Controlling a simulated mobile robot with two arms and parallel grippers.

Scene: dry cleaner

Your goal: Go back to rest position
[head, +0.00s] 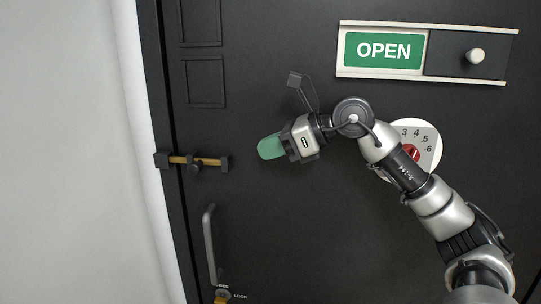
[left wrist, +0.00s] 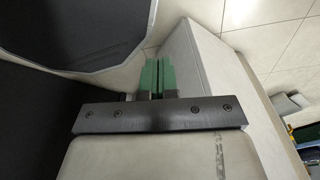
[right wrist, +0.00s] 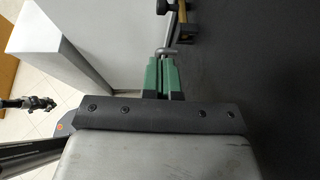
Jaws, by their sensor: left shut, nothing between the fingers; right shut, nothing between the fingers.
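My right gripper (head: 268,147) is in front of the black door (head: 300,230) in the head view, its green fingers pointing left toward the brass latch (head: 180,160). It is shut and empty. In the right wrist view its green fingers (right wrist: 161,76) are together, with part of the door handle (right wrist: 168,52) showing beyond them. My left gripper is outside the head view. In the left wrist view its green fingers (left wrist: 158,76) are together with nothing between them, near a pale panel and the tiled floor.
An OPEN sign (head: 384,50) with a sliding cover (head: 466,55) is on the door at the upper right. A numbered dial (head: 431,146) is partly hidden behind my right arm. A door handle (head: 208,245) and lock (head: 222,296) are at the lower left. A white wall (head: 65,150) stands left.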

